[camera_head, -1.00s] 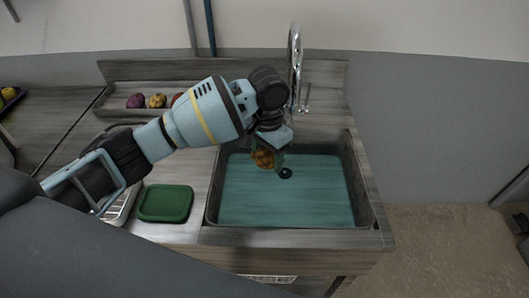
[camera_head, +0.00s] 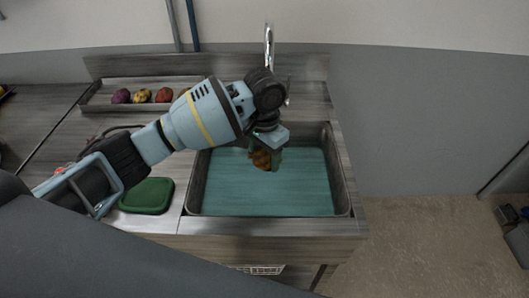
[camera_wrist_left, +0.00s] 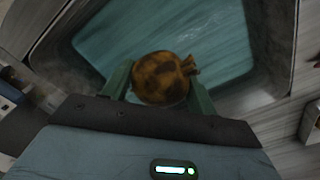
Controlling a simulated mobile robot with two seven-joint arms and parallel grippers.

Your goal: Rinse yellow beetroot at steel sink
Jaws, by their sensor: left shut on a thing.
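The yellow beetroot (camera_head: 261,159), orange-brown with dark patches, is held between the fingers of my left gripper (camera_head: 268,158). In the left wrist view the beetroot (camera_wrist_left: 162,78) sits between the two green fingers, its stub pointing right. The steel sink (camera_head: 344,190) is filled with blue-green water (camera_head: 300,190). My left gripper is over the left part of the basin; I cannot tell whether the beetroot touches the water. The tap (camera_head: 269,45) stands behind the basin, partly hidden by my left arm. My right gripper is not in view.
A tray (camera_head: 97,107) at the back left holds several vegetables, among them a purple one (camera_head: 121,96) and a yellow one (camera_head: 142,96). A green board or lid (camera_head: 147,196) lies left of the sink.

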